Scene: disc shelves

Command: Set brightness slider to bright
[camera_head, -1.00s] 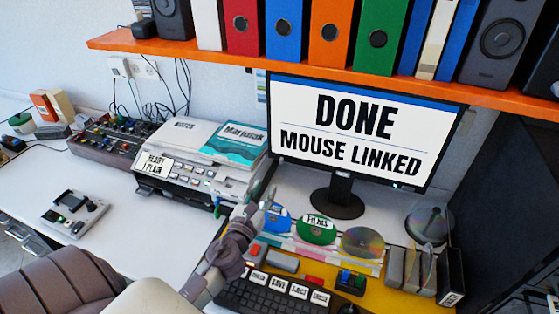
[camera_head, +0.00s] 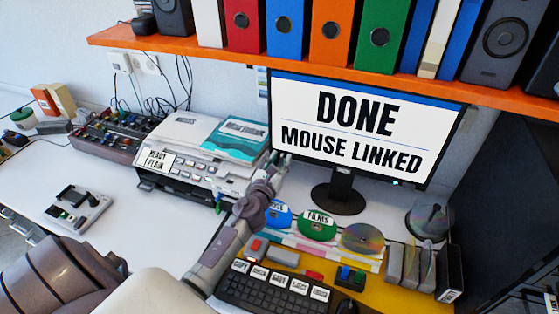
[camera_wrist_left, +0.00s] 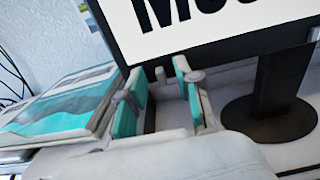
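I cannot make out a brightness slider in either view. The monitor (camera_head: 365,125) stands upright and reads "DONE MOUSE LINKED", with a small light at its lower right edge; part of it shows in the wrist view (camera_wrist_left: 235,45). My left gripper (camera_head: 281,157) is in front of the monitor's lower left corner, right of the printer. In the left wrist view its teal-padded fingers (camera_wrist_left: 158,82) are apart with nothing held between them. I cannot tell whether they touch the monitor. My right gripper is not in view.
A printer (camera_head: 170,190) with books on top is left of my gripper. A control box with several knobs (camera_head: 105,135) stands further left. Discs (camera_head: 317,225), a keyboard (camera_head: 265,290) and small coloured buttons lie below. An orange shelf (camera_head: 220,62) overhangs.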

